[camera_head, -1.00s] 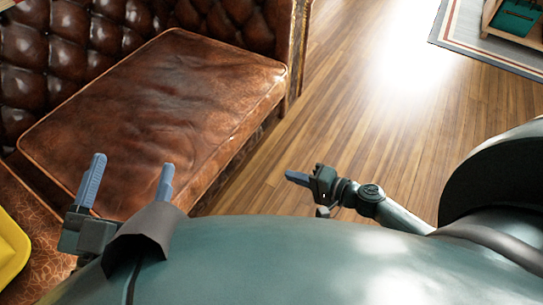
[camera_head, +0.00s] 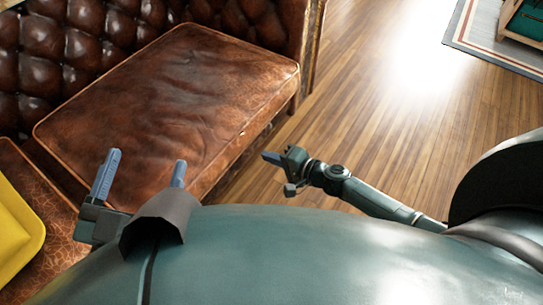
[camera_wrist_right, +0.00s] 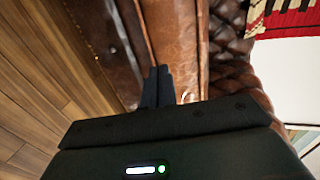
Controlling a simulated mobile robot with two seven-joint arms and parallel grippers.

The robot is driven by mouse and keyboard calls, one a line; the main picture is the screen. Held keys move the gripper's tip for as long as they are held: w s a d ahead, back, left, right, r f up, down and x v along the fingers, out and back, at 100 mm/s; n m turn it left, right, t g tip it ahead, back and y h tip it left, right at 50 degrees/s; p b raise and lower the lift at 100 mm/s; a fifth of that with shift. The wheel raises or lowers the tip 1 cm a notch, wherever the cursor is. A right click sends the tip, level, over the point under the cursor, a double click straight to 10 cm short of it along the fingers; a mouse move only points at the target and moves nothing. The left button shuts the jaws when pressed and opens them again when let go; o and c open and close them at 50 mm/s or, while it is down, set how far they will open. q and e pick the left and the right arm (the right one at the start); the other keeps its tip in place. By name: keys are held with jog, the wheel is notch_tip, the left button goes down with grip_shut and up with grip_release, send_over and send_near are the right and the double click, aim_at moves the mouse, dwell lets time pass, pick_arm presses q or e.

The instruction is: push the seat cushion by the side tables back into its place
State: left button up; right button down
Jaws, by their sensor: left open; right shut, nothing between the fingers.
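My right gripper (camera_head: 268,157) is shut and empty, to the right of the cushion's front edge. In the right wrist view its fingers (camera_wrist_right: 157,82) point along brown leather (camera_wrist_right: 172,40); contact is unclear.
A yellow object (camera_head: 18,232) rests on the patterned seat (camera_head: 60,245) at left. Wooden floor (camera_head: 375,120) is open to the right of the sofa. A bordered rug (camera_head: 480,40) and a low table with a teal item (camera_head: 525,22) are at top right.

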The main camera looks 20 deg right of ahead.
aim_at(244, 144)
jog(key=shift+w, duration=0.1)
jog(key=shift+w+a+b, duration=0.15)
jog(key=shift+w+a, duration=0.6)
jog(key=shift+w, duration=0.2)
jog(key=shift+w+a+b, duration=0.15)
jog(key=shift+w+a, duration=0.6)
jog(key=shift+w, duration=0.15)
jog(key=shift+w+a, duration=0.2)
jog(key=shift+w, duration=0.05)
jog(key=shift+w+a, duration=0.4)
jog(key=shift+w, duration=0.1)
jog(key=s+d, duration=0.2)
jog(key=shift+s+d, duration=0.15)
jog(key=shift+s, duration=0.25)
